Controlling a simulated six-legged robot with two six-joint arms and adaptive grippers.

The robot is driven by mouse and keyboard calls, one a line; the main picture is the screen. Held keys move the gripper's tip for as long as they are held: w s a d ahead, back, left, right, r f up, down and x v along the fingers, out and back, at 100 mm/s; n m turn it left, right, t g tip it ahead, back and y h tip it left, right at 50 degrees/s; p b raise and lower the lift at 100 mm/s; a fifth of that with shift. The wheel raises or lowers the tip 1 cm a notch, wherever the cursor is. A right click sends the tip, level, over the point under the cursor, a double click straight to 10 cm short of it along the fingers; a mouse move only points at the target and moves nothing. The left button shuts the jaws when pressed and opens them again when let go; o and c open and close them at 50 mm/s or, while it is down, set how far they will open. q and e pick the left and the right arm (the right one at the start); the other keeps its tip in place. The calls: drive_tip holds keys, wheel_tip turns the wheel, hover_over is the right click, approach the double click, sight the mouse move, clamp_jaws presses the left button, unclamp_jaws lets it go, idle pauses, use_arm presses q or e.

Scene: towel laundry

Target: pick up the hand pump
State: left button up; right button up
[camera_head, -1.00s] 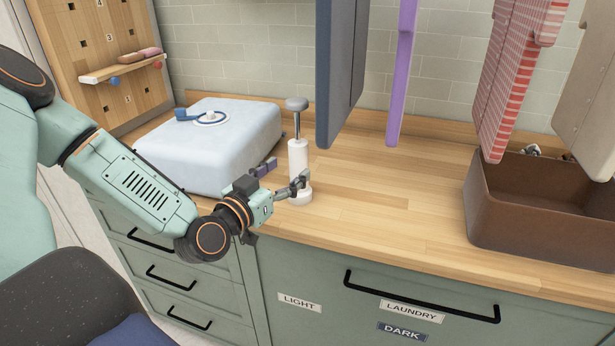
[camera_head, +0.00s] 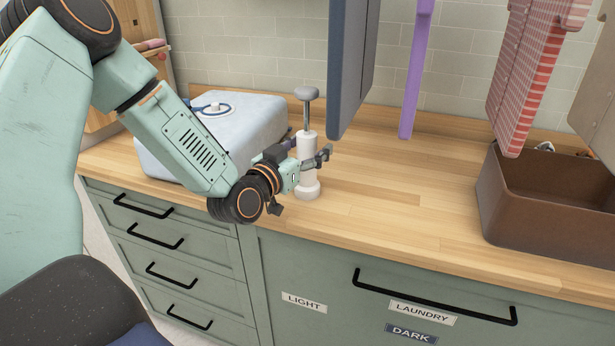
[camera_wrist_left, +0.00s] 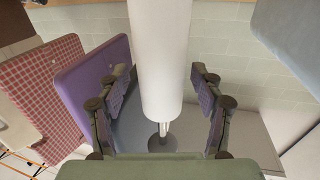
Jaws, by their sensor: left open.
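The hand pump (camera_head: 308,173) stands upright on the wooden counter, with a white body, a wider white base and a grey T-shaped handle on a thin rod. My left gripper (camera_head: 307,148) is open at the upper part of the white body, with a finger on either side. In the left wrist view the white body (camera_wrist_left: 160,60) lies between the two open fingers, with gaps showing on both sides. The handle (camera_wrist_left: 162,144) shows low in that view. My right gripper is not in view.
A pale blue inflated cushion (camera_head: 250,122) with a valve lies behind and left of the pump. A brown bin (camera_head: 550,205) stands at the right. Dark blue (camera_head: 352,70), purple (camera_head: 416,75) and red-checked (camera_head: 525,85) towels hang above. The counter (camera_head: 400,195) between pump and bin is clear.

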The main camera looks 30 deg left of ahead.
use_arm(q)
drive_tip(key=shift+s+d+r, duration=0.15)
drive_tip(key=shift+s+r, duration=0.05)
drive_tip(key=shift+s, duration=0.05)
drive_tip(key=shift+w+a+f, duration=0.25)
drive_tip(key=shift+a+f, duration=0.1)
drive_tip(key=shift+a, duration=0.15)
drive_tip(key=c, duration=0.5)
drive_tip(key=shift+s+d+r, duration=0.1)
drive_tip(key=shift+d+r, duration=0.15)
drive_tip(key=shift+d, duration=0.2)
drive_tip(key=c, duration=0.4)
drive_tip(key=shift+a+f, duration=0.15)
drive_tip(key=shift+a, duration=0.2)
clamp_jaws()
drive_tip(key=shift+d+r, duration=0.2)
